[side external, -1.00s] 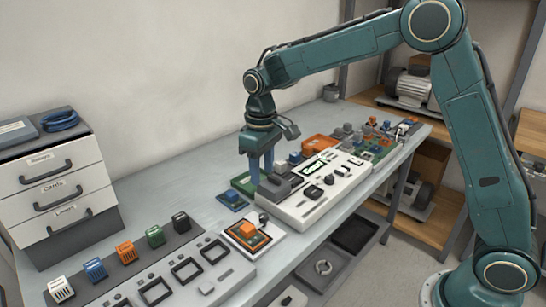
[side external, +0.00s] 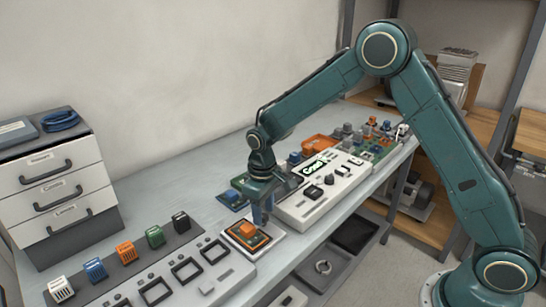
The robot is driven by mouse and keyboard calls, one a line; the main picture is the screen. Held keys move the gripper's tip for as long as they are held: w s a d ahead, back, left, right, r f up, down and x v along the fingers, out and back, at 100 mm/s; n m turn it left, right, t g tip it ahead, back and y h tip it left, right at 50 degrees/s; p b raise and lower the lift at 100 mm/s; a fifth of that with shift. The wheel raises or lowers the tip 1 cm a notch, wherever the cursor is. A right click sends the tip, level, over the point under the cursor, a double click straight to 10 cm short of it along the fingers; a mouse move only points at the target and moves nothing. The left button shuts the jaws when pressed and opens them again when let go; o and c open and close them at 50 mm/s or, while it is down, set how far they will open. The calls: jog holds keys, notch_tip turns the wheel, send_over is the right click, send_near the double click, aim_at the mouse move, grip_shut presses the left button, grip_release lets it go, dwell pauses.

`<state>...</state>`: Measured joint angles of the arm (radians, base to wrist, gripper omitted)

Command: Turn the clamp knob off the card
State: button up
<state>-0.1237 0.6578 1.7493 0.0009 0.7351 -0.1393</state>
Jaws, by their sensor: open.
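A card with an orange block (side external: 248,229) on it lies on a small white holder (side external: 270,250) near the front of the bench. In the earlier view a small dark knob stands at the back right corner of this holder; now my gripper covers that spot. My gripper (side external: 262,222) points down over the holder's back right corner, just right of the orange block. Its blue fingers are open. Whether they are around the knob or touching it I cannot tell.
A white test unit (side external: 325,198) with a lit display stands close behind, to the right. A drawer cabinet (side external: 55,185) stands at left. Bare bench (side external: 160,195) lies between.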

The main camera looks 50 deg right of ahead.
jog(key=shift+f, duration=0.35)
grip_shut()
